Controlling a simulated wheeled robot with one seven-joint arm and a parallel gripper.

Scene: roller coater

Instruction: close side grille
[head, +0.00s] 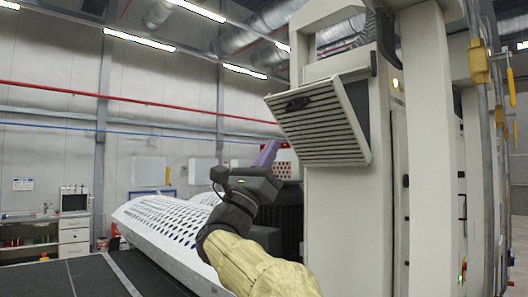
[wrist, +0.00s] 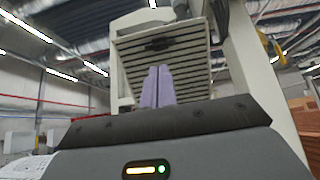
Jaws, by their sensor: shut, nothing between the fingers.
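The side grille (head: 318,122) is a slatted beige panel with a dark handle (head: 298,104) near its upper left. It stands tilted out from the machine column, with a dark wedge-shaped gap along its right side. In the wrist view the grille (wrist: 190,68) is ahead and above, its handle (wrist: 158,44) near the top. My gripper (head: 268,150) has purple fingers and is left of and below the grille in the head view. In the wrist view my gripper (wrist: 157,84) has its fingers together, empty, overlapping the grille's lower part. I cannot tell whether they touch it.
The beige machine column (head: 337,220) stands below the grille. A white perforated sheet (head: 165,222) lies on the dark conveyor (head: 95,278) at left. Open air lies left of the grille.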

